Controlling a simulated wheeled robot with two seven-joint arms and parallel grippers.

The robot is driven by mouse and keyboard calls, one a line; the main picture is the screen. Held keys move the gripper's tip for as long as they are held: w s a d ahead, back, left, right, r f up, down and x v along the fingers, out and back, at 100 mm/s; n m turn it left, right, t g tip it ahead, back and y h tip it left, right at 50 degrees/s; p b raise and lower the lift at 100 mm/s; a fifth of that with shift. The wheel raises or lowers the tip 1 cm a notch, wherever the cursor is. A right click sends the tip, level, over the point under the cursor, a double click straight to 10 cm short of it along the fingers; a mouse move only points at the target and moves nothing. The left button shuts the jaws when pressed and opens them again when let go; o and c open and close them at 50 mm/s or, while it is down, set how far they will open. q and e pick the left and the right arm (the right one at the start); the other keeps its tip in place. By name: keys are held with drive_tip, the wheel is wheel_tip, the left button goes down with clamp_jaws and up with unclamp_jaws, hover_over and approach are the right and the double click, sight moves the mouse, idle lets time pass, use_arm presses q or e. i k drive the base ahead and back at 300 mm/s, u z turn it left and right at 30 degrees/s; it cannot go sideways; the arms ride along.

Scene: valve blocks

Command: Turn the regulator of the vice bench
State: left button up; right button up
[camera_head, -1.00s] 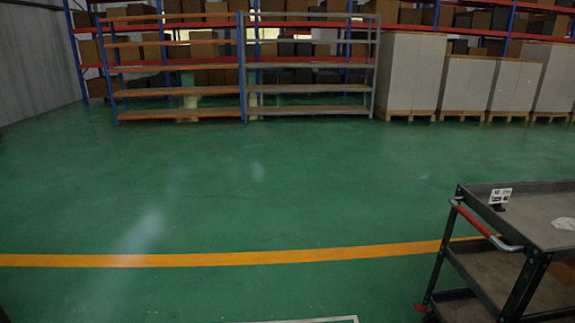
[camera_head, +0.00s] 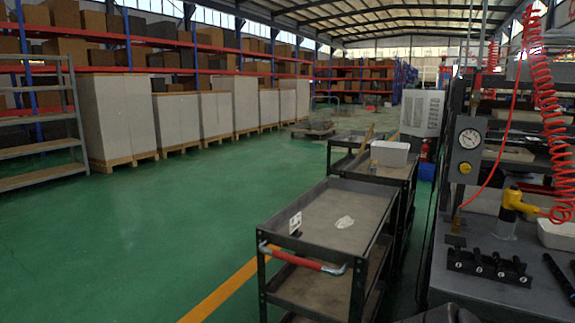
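A workbench (camera_head: 455,268) runs along the right side and is cut off by the right edge; I cannot tell whether it is the vice bench. A grey panel (camera_head: 467,115) stands upright on it and carries a round white dial gauge (camera_head: 469,139). A small yellow knob (camera_head: 465,168) sits just below the dial; this may be the regulator. A yellow-handled tool (camera_head: 513,203) stands on the bench to the right of the panel. No vice can be made out clearly. Neither of my grippers shows.
A black cart (camera_head: 345,210) with a red handle (camera_head: 300,260) stands left of the bench, with more carts behind it. A coiled red hose (camera_head: 545,100) hangs over the bench. Black fittings (camera_head: 490,265) lie at its front. The green floor (camera_head: 120,240) is open on the left.

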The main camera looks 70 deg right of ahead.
sight(465, 168)
drive_tip(key=z, duration=2.15)
